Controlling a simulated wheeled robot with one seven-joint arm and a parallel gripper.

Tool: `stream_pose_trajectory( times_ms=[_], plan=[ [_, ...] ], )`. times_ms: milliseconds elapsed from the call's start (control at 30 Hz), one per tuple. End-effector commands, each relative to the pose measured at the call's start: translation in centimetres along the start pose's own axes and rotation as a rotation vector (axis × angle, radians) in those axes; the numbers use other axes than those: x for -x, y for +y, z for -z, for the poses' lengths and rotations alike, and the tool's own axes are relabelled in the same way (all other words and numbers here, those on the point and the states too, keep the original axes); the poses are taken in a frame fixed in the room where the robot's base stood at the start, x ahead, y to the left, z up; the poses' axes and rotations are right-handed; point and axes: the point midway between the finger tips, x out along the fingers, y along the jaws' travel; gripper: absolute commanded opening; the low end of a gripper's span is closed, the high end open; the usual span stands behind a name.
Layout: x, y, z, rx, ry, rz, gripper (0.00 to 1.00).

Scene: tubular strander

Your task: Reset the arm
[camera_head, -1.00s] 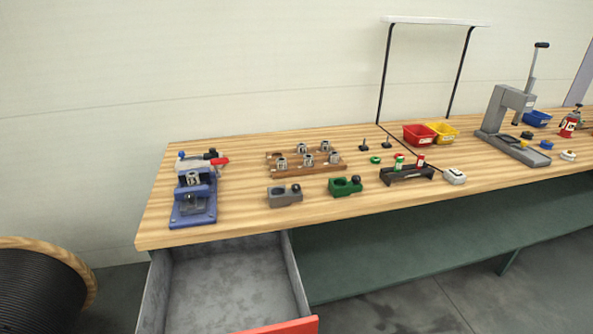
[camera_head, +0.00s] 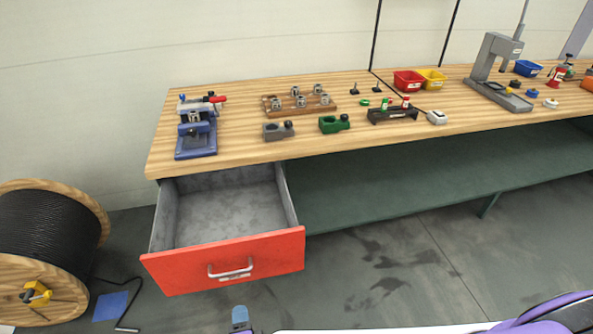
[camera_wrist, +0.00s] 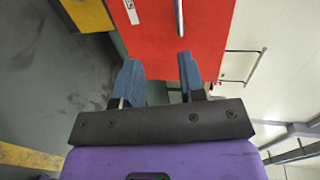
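My gripper (camera_wrist: 156,80) shows in the wrist view with its two blue fingers apart and nothing between them. It faces the red front of the open drawer (camera_wrist: 205,30), with the drawer's handle (camera_wrist: 180,18) beyond the fingertips. In the head view only a small blue tip of my gripper (camera_head: 240,316) shows at the bottom edge, below the red drawer front (camera_head: 180,268). The drawer is pulled out and its grey inside looks empty. The silver handle (camera_head: 230,273) is apart from my gripper in the head view.
The wooden workbench (camera_head: 350,145) holds a blue vise (camera_head: 196,135), a wooden block with several metal parts (camera_head: 300,107), a green fixture (camera_head: 334,123), and red (camera_head: 408,81) and yellow bins (camera_head: 432,79). A cable reel (camera_head: 45,240) stands on the left. The floor right of the drawer is clear.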

Motion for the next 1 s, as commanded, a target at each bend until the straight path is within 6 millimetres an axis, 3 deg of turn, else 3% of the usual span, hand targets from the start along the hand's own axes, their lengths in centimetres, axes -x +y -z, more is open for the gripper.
stream_pose_trajectory(
  times_ms=[300,567,767,1000],
  plan=[
    [-1.1,-2.6,0.5,-0.098,0.078,0.006,0.37],
    [-2.5,-6.6,1.6,-0.247,0.195,0.020,0.37],
    [-4.2,-11.2,3.4,-0.426,0.335,0.046,0.37],
    [-6.3,-19.7,8.2,-0.771,0.600,0.118,0.37]
  ],
)
